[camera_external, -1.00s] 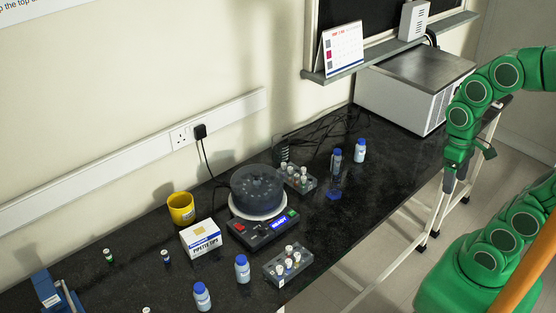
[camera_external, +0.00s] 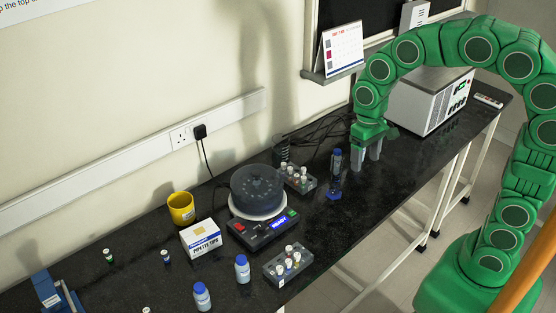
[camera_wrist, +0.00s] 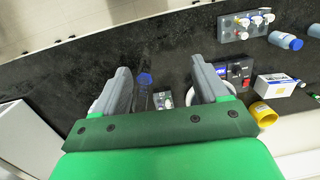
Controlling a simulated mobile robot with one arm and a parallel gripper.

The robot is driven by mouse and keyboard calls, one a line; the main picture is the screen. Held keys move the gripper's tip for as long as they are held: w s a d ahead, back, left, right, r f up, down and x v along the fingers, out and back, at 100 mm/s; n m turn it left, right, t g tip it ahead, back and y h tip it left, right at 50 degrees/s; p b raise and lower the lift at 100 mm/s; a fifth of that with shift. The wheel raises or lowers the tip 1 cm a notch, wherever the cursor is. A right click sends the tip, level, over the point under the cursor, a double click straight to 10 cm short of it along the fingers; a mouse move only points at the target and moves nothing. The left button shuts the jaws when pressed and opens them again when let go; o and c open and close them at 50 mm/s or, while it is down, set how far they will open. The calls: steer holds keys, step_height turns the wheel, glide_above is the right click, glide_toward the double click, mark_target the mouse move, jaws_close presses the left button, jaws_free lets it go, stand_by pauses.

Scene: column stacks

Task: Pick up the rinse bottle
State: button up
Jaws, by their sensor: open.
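Labels are too small to show which blue-capped bottle is the rinse bottle. Two pale blue bottles, one (camera_external: 242,270) and another (camera_external: 202,298), stand upright at the bench front; in the wrist view they are at the upper right, one (camera_wrist: 285,41) beside the other (camera_wrist: 314,31).
A tube rack (camera_external: 299,178), a round dark centrifuge (camera_external: 257,188) and a second rack (camera_external: 289,265) lie further left. A white box-shaped machine (camera_external: 432,95) is behind right. The bench's right front is clear.

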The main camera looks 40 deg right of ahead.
steer(key=w+a+f+n, duration=0.1)
steer(key=w+a+f, duration=0.3)
steer(key=w+a, duration=0.4)
steer(key=n, duration=0.2)
glide_above(239, 258)
steer(key=w+d, duration=0.2)
steer(key=d, duration=0.8)
step_height(239, 258, down, 9)
steer(key=shift+n+t, duration=0.5)
steer(key=shift+n, duration=0.1)
steer(key=a+f, duration=0.2)
steer(key=a, duration=0.1)
steer(key=s+a+f, duration=0.1)
steer(key=a+f, duration=0.1)
steer(key=a, duration=0.1)
steer(key=a+f, duration=0.1)
steer(key=a, duration=0.2)
steer(key=shift+s+a+f, duration=0.35)
steer(key=shift+f, duration=0.05)
steer(key=shift+s+a+f, duration=0.1)
steer(key=shift+a+f, duration=0.1)
steer(key=shift+f, duration=0.25)
steer(key=shift+s+d+f, duration=0.1)
steer(key=shift+d+f, duration=0.05)
steer(key=shift+f, duration=1.65)
steer(key=shift+s+d+f, duration=0.1)
steer(key=shift+f, duration=1.7)
steer(key=c, duration=1.2)
steer(key=shift+o, duration=0.2)
